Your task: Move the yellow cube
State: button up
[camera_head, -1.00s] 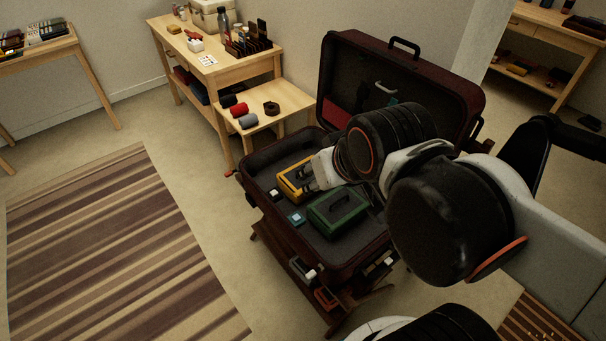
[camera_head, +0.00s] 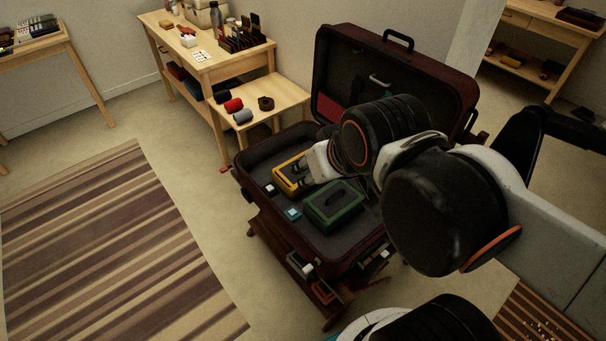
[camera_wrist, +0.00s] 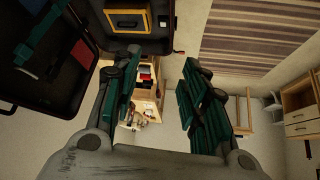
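The only clearly yellow block-like thing near my gripper is a yellow box (camera_head: 280,178) with a dark top, lying in the open suitcase (camera_head: 243,163). I cannot make out a plain yellow cube. In the wrist view the yellow box (camera_wrist: 127,20) is at the top, beyond the left finger. My gripper (camera_wrist: 163,56) is open, with its two green-padded fingers wide apart and nothing between them. In the head view my gripper (camera_head: 304,166) is at the right side of the yellow box, partly covering it; I cannot tell whether they touch.
A green box (camera_head: 332,207), a small light-blue cube (camera_head: 293,213) and a small white block (camera_head: 269,189) lie in the suitcase. Its raised lid (camera_head: 343,62) stands behind my arm. A low table (camera_head: 271,90) with rolls stands behind. Floor near the striped rug (camera_head: 110,240) is clear.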

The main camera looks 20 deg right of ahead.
jog(key=shift+w+r, duration=0.1)
jog(key=shift+w, duration=0.05)
jog(key=c, duration=0.8)
jog(key=shift+g, duration=0.3)
jog(key=w, duration=0.3)
jog(key=w+d, duration=0.1)
jog(key=w, duration=0.1)
jog(key=shift+d+r+p, duration=0.1)
jog(key=shift+r+p, duration=0.25)
grip_shut()
jog(key=n+g+p, duration=0.3)
send_over(306, 174)
jog(key=s+d, duration=0.2)
jog(key=s, duration=0.5)
notch_tip(306, 174, down, 30)
jog(key=shift+y, duration=0.4)
jog(key=b+x, duration=0.1)
jog(key=x, duration=0.3)
jog(key=w+b+x, duration=0.1)
jog(key=b+x, duration=0.1)
jog(key=x, duration=0.1)
jog(key=w+a+b+x, duration=0.1)
jog(key=x, duration=0.3)
jog(key=shift+w+b, duration=0.1)
jog(key=shift+b, duration=0.3)
jog(key=shift+w+a+r, duration=0.15)
jog(key=shift+w, duration=0.6)
